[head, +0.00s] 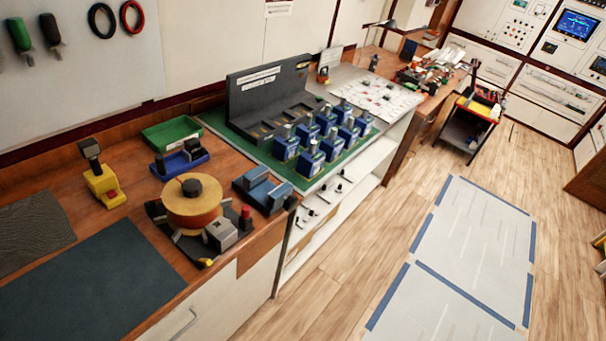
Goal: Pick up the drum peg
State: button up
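A round yellow-orange drum (193,212) stands on a dark base on the wooden bench, left of the picture's middle. A short dark peg (191,186) stands up at the middle of the drum's top. A red-topped upright piece (246,214) stands at the right of the drum, by a grey block (221,234). No label shows which of these is the drum peg; the dark one is on the drum itself. My gripper is not in view, and nothing is seen touching the drum.
A yellow block with a dark upright (103,183) stands left of the drum. Blue devices (263,191) (182,160) and a green tray (171,132) are close by. Several blue breakers (310,160) stand on a green mat. A dark mat (90,282) at front left is clear.

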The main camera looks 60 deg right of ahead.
aim_at(245, 210)
jog(key=z, duration=0.65)
jog(key=i, duration=1)
jog(key=u, duration=0.05)
